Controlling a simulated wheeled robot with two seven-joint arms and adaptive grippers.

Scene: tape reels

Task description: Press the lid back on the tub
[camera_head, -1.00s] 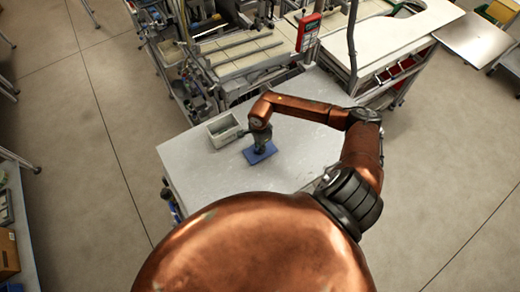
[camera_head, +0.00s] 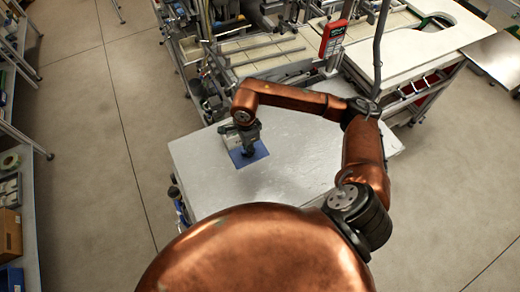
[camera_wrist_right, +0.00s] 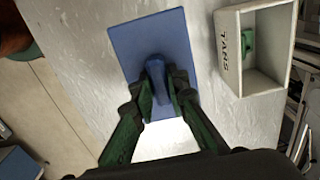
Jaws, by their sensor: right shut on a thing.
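The lid is a flat blue rectangle (camera_head: 255,155) with a raised blue handle; it also shows in the right wrist view (camera_wrist_right: 135,45). My right gripper (camera_head: 249,147) is shut on that handle, with its green fingers on both sides of it in the wrist view (camera_wrist_right: 161,88). The tub is a pale grey open box (camera_wrist_right: 231,70) with dark lettering on its side and a green thing inside. It stands right of the lid in the wrist view, apart from it. In the head view the gripper and lid hide most of the tub. My left gripper is not in view.
The light grey table top (camera_head: 300,160) is clear to the right of the lid. Machinery with a red device (camera_head: 333,38) stands behind the table. A shelf with boxes (camera_head: 10,235) is at the far left.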

